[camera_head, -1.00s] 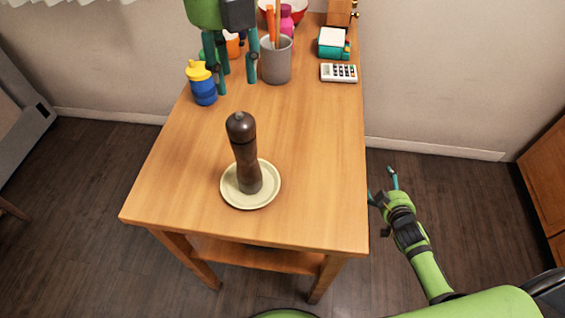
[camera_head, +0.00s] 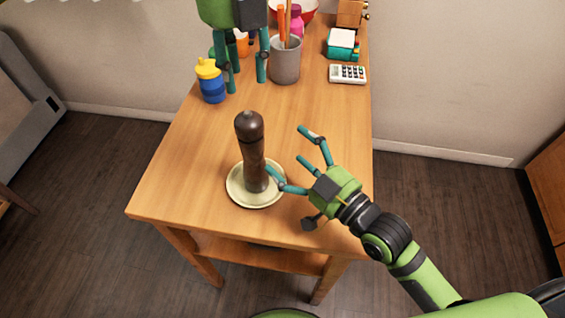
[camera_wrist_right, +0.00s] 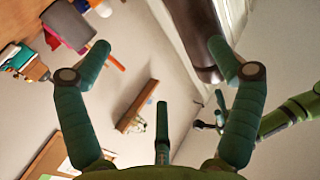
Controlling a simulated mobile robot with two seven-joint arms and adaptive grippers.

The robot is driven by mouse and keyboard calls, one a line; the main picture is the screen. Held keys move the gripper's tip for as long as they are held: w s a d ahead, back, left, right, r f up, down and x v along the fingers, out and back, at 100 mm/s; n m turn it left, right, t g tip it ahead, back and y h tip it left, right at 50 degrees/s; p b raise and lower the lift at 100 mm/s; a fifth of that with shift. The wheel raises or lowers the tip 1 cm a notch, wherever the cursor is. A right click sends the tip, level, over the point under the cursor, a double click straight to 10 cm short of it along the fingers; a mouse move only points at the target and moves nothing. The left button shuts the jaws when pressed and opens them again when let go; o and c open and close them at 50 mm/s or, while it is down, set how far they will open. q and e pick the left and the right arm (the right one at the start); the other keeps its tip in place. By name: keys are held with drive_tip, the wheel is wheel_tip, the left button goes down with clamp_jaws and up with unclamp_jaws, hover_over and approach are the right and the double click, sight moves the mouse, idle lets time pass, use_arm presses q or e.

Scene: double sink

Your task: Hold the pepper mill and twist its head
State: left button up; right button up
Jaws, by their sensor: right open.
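The dark brown pepper mill (camera_head: 252,152) stands upright on a small cream plate (camera_head: 243,199) near the front of the wooden table. My right gripper (camera_head: 287,153) is open and empty, just right of the mill. One fingertip is close to the mill's lower body; I cannot tell if it touches. In the right wrist view the mill (camera_wrist_right: 198,38) shows large at the top, beside the right-hand finger. My left gripper (camera_head: 243,82) hangs at the back of the table with its fingers apart, nothing between them, away from the mill.
At the back of the table (camera_head: 190,178) stand a blue bottle with a yellow lid (camera_head: 211,82), a grey cup with utensils (camera_head: 285,62), a calculator (camera_head: 348,74) and a teal note holder (camera_head: 342,44). The table is clear around the plate.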

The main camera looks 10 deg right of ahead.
sight(263, 151)
drive_tip(key=a, duration=0.1)
drive_tip(key=s+a, duration=0.1)
drive_tip(key=a, duration=0.1)
drive_tip(key=shift+s+r+g+y, duration=0.1)
drive_tip(key=shift+s+g+y, duration=0.15)
drive_tip(key=shift+g+y, duration=0.15)
drive_tip(key=x, duration=0.6)
drive_tip(key=shift+w+a, duration=0.15)
drive_tip(key=shift+w, duration=0.05)
drive_tip(key=c, duration=1.5)
drive_tip(key=shift+o, duration=1.3)
drive_tip(key=shift+c, duration=0.4)
